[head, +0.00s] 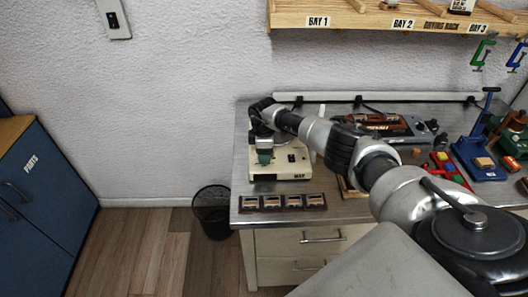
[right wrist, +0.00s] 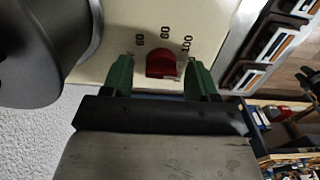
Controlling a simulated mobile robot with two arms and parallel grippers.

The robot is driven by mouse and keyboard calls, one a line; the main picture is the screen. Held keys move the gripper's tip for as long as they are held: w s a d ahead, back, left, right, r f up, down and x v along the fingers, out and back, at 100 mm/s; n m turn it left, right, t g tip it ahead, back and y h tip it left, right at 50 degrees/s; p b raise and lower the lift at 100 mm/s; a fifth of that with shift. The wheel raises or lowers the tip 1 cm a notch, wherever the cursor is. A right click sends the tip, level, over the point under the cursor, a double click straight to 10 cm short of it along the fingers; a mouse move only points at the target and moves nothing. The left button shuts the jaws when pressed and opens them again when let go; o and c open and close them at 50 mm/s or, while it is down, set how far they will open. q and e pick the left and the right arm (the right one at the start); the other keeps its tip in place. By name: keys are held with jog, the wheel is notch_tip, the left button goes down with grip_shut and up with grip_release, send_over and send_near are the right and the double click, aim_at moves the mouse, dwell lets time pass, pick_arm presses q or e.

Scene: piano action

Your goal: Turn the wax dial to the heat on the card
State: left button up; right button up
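The wax dial (right wrist: 162,64) is a red knob on a cream panel, marked 60, 80 and 100 around its far side in the right wrist view. My right gripper (right wrist: 162,76) has its green fingers apart, one on each side of the dial, with visible gaps. I cannot tell which number the dial points at. In the head view the cream wax unit (head: 296,168) stands at the bench's left end, with my right gripper (head: 264,157) over it, hiding the dial. My left gripper is out of view.
Several dark-framed blocks (head: 282,202) lie along the bench's (head: 345,210) front edge. A grey unit with an orange-brown panel (head: 385,125) stands behind my arm. Coloured tools (head: 478,160) crowd the right end. A black bin (head: 212,212) stands on the floor at left.

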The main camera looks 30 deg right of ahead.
notch_tip(320, 180, up, 11)
jog(key=b, duration=0.1)
jog(key=shift+b, duration=0.4)
jog(key=shift+f, duration=0.15)
dwell(0.4)
